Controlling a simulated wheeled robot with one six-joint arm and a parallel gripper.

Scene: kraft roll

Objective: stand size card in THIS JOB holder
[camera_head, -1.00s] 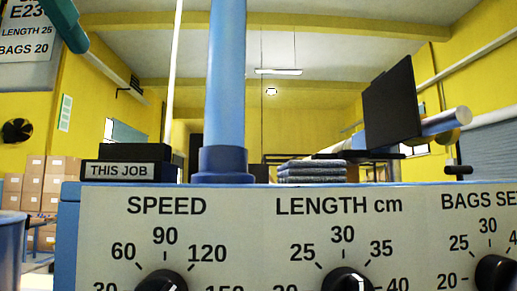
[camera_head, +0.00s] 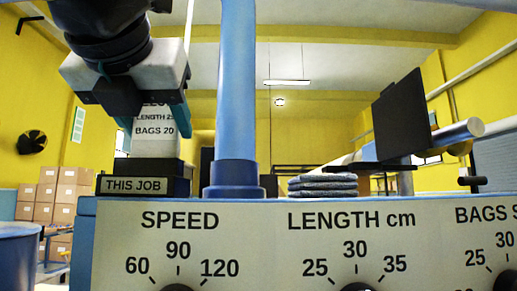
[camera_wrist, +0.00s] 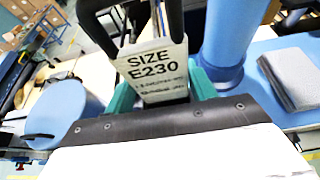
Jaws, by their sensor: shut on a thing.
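The size card (camera_head: 155,140) is pale with black print, and its LENGTH and BAGS 20 lines show in the head view. In the wrist view the card (camera_wrist: 158,72) reads SIZE E230. My gripper (camera_head: 153,128) is shut on the card, with a teal finger at each side of it. The card is upright, directly above the black THIS JOB holder (camera_head: 140,180). Its lower edge meets the top of the holder in the head view; I cannot tell how deep it sits in the slot. The gripper hides the card's top.
A blue post (camera_head: 236,100) rises close to the right of the holder. A stack of grey folded cloths (camera_head: 322,185) and a dark upright panel (camera_head: 402,112) stand further right. The dial panel (camera_head: 270,245) is in front. Cartons (camera_head: 60,195) stand at the back left.

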